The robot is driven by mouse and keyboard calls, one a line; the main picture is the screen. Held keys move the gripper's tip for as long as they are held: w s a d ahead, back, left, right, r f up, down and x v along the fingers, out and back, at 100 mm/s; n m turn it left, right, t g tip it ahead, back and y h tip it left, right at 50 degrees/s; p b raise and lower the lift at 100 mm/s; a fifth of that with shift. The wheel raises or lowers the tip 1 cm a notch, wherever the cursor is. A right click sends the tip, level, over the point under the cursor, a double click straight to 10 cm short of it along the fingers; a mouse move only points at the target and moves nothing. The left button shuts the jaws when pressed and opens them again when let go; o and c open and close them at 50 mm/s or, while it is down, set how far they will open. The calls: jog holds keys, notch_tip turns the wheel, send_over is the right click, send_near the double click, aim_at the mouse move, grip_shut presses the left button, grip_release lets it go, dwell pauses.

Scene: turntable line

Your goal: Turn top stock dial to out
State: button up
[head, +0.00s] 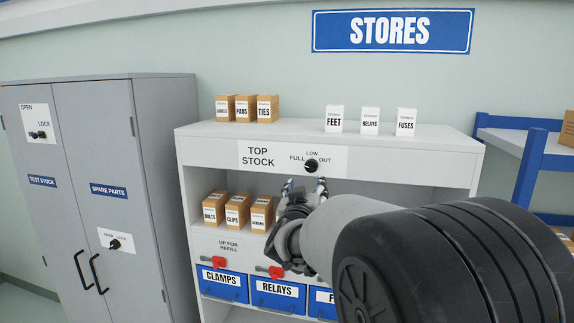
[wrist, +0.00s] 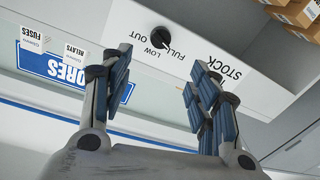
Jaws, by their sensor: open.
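The top stock dial (head: 312,165) is a round black knob on a white plate (head: 262,155) on the front of the shelf unit's top. FULL is printed to its left, LOW above it and OUT to its right. Its pointer is too small to read surely. My gripper (head: 304,186) is open and empty just below the dial in the head view. In the wrist view, the dial (wrist: 161,37) shows beyond and between the spread fingers of my gripper (wrist: 160,66), apart from both. The labels look rotated there.
Brown boxes (head: 246,108) and white boxes (head: 370,120) stand on the unit's top. More brown boxes (head: 237,211) sit on the shelf below. Blue bins (head: 277,295) are under them. A grey cabinet (head: 95,180) stands at left, a blue-framed rack (head: 530,165) at right.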

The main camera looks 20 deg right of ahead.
aim_at(311, 169)
jog(key=p+x, duration=0.3)
jog(key=x, duration=1.2)
jog(key=shift+w+d+f, duration=0.1)
jog(key=shift+w, duration=0.15)
jog(key=c, duration=1.1)
jog(key=shift+o, duration=0.2)
